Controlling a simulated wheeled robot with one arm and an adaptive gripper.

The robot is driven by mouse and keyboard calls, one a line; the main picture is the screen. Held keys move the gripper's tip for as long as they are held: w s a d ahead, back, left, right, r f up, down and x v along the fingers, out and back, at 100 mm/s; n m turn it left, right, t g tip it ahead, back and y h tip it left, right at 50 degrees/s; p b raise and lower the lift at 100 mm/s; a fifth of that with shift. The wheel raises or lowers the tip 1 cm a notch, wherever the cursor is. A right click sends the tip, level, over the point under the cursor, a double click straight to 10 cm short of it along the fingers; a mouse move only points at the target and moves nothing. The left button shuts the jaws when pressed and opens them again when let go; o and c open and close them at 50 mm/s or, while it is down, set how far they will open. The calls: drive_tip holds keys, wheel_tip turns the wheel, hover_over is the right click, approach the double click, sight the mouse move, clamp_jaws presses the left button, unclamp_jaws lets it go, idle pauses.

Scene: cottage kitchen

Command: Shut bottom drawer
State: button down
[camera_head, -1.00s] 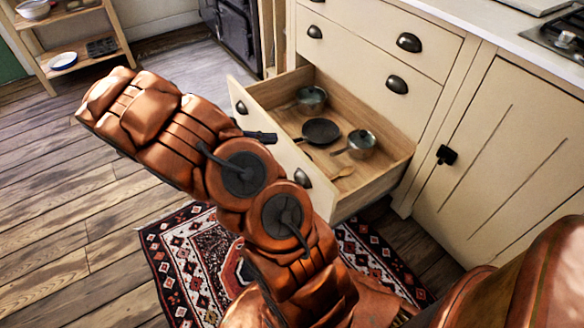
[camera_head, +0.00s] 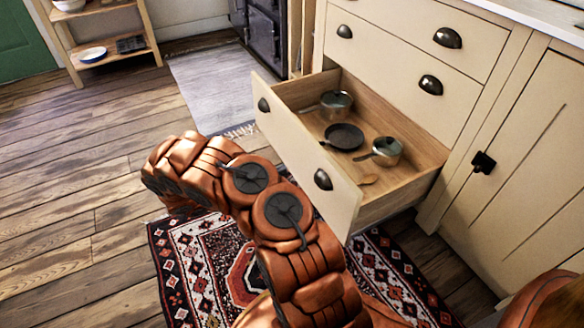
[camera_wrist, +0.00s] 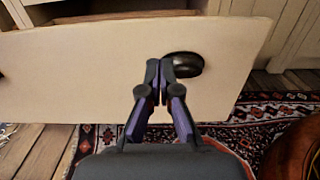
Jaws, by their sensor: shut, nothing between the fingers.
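The bottom drawer (camera_head: 310,158) is pulled well out of the cream cabinet. It holds several pans and a wooden spoon. Its front shows in the wrist view (camera_wrist: 90,65), with a dark cup handle (camera_wrist: 184,64) near the fingers. My gripper (camera_wrist: 160,65) is shut and empty, its fingertips pointing at the drawer front just left of that handle. I cannot tell whether the tips touch the front. In the head view my gripper is hidden behind my own copper arm, which stands in front of the drawer.
A patterned rug (camera_head: 200,260) lies on the wooden floor below the drawer. The drawers above (camera_head: 400,75) and the cupboard door (camera_head: 520,150) at right are shut. A wooden shelf (camera_head: 105,45) stands at the back left. The floor at left is clear.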

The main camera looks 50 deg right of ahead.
sight(321, 155)
drive_tip(key=b+x, duration=0.4)
drive_tip(key=x, duration=0.8)
drive_tip(key=shift+s+d, duration=0.2)
drive_tip(key=shift+d, duration=0.15)
